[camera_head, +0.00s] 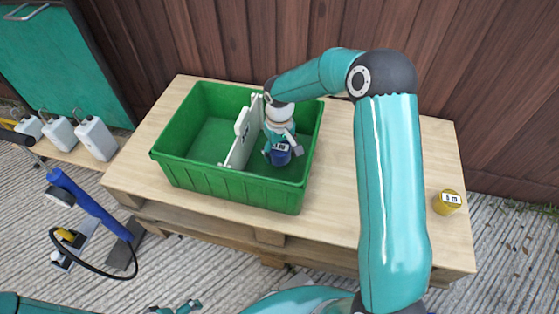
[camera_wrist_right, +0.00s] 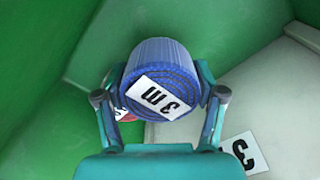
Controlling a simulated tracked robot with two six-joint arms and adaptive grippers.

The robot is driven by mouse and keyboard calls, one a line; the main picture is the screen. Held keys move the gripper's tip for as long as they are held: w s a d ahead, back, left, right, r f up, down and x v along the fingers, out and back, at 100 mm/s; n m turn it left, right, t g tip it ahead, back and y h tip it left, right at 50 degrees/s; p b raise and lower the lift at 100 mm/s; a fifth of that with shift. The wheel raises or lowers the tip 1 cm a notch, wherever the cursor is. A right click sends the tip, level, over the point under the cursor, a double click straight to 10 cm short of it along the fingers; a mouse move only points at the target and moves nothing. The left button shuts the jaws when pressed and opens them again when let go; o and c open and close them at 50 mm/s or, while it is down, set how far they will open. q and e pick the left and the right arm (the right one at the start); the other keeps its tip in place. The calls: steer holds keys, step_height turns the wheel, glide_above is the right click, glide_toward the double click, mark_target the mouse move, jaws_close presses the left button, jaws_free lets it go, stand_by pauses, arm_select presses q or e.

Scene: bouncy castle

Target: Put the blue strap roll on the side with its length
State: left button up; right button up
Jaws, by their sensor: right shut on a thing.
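The blue strap roll (camera_head: 281,154) is in my right gripper (camera_head: 281,146), inside the right-hand part of the green crate (camera_head: 240,195). The right wrist view shows the blue roll (camera_wrist_right: 165,72) between both fingers of the right gripper (camera_wrist_right: 160,92), its "3 m" label facing the camera. A white divider (camera_head: 239,143) splits the crate in two. In the wrist view a white surface (camera_wrist_right: 205,135) carries a label starting with "3", the rest cut off. Whether the roll touches the crate floor is unclear. My left gripper (camera_head: 176,307) shows only partly at the bottom edge.
A yellow roll (camera_head: 447,202) with a white label stands on the wooden table (camera_head: 340,190) at the right. A small red thing (camera_wrist_right: 126,115) shows partly behind the blue roll. White canisters (camera_head: 96,138) stand at the left. The crate walls and divider surround my right gripper closely.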

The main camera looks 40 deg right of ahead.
mark_target(279, 147)
steer(key=shift+f+b, duration=0.45)
steer(key=shift+f, duration=1.5)
steer(key=o, duration=1.4)
steer(key=shift+f, duration=0.1)
step_height(279, 147, up, 12)
steer(key=p, duration=0.3)
steer(key=shift+r+p, duration=0.2)
steer(key=shift+p, duration=0.1)
